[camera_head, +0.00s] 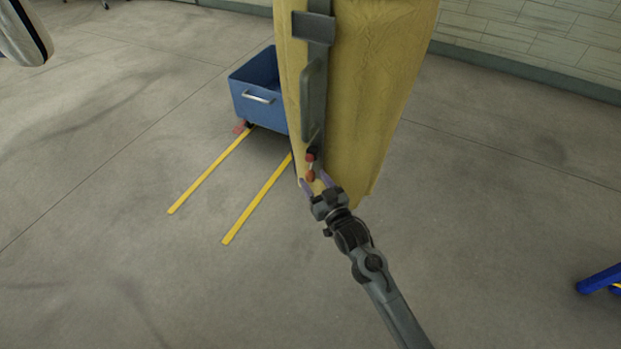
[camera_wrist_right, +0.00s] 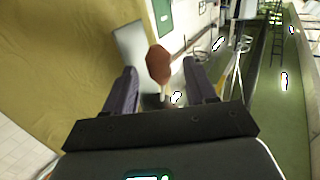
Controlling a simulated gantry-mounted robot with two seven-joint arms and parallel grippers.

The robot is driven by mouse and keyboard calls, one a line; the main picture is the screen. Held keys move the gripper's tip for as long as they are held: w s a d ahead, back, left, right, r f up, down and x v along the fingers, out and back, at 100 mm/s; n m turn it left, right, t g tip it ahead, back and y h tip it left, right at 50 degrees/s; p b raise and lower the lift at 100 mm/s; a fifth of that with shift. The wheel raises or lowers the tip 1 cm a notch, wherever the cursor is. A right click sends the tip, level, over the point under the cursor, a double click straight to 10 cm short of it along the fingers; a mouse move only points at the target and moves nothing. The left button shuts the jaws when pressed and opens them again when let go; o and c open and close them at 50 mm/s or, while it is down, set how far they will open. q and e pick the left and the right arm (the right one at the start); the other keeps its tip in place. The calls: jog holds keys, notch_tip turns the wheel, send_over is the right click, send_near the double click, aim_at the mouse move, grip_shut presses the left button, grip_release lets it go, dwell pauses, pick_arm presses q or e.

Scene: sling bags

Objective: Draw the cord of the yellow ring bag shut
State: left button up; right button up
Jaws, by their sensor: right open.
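The large yellow bag (camera_head: 365,95) hangs upright in the head view, with a dark grey strap or bar (camera_head: 312,100) along its left side. Two small red knobs (camera_head: 310,176) show on a short light cord below the bar. My right gripper (camera_head: 316,181) is open at the bag's lower left, its purple fingers on either side of the lower knob. In the right wrist view, a red-brown knob (camera_wrist_right: 158,62) on a pale stem stands between the open fingertips, with the yellow bag (camera_wrist_right: 60,60) to the left. I cannot tell whether the fingers touch it. My left gripper is out of view.
A blue wheeled bin (camera_head: 262,92) with a metal handle stands behind the bag on the left. Two yellow lines (camera_head: 210,172) run across the floor. A blue frame part (camera_head: 601,279) is at the right edge. The concrete floor around is mostly clear.

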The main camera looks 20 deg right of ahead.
jog(key=shift+w+a+b, duration=0.2)
jog(key=shift+w+b, duration=0.15)
jog(key=shift+w, duration=1.1)
jog(key=shift+c, duration=0.5)
grip_shut()
